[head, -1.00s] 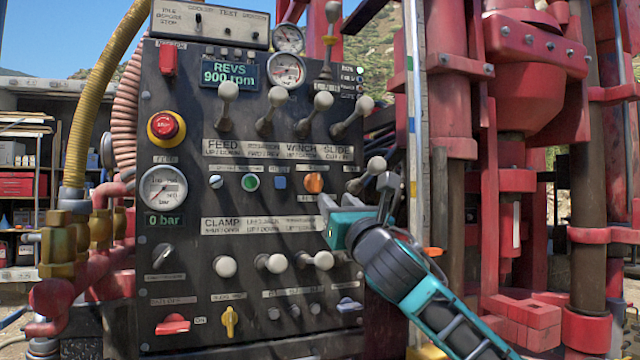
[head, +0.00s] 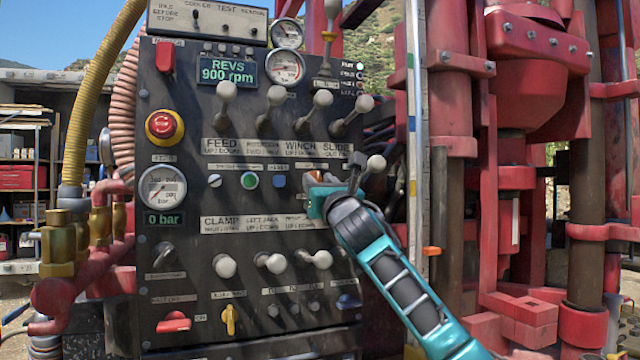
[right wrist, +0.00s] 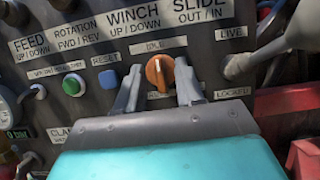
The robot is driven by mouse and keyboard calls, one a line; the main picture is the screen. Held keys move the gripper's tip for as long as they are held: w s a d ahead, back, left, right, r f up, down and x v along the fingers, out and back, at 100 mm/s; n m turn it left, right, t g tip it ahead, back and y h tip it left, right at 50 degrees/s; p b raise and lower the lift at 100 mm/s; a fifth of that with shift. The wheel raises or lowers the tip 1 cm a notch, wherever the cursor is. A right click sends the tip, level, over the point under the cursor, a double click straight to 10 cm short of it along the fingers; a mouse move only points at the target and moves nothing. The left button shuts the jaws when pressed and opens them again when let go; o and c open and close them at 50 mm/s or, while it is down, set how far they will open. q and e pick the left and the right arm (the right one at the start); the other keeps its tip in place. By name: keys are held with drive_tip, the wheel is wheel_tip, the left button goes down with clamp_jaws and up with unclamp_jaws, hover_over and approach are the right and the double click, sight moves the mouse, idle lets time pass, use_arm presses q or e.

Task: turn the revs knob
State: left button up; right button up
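The revs knob, taken to be the orange rotary knob (right wrist: 160,73), sits on the dark panel under a label reading IDLE in the right wrist view. Its grip bar points roughly up. My right gripper (right wrist: 158,80) is open, with one finger on each side of the knob and a small gap on both sides. In the head view my right gripper (head: 332,180) is at the panel's right part and hides most of the knob. The display (head: 228,71) reads REVS 900 rpm. My left gripper is not in view.
A lever with a pale ball (right wrist: 240,66) stands just right of my gripper. A blue button (right wrist: 107,80) and a green button (right wrist: 73,84) lie to the left. Several ball-topped levers (head: 227,91) stick out above. A red emergency button (head: 163,126) is at the panel's left.

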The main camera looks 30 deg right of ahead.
drive_tip(key=shift+c, duration=0.2)
clamp_jaws()
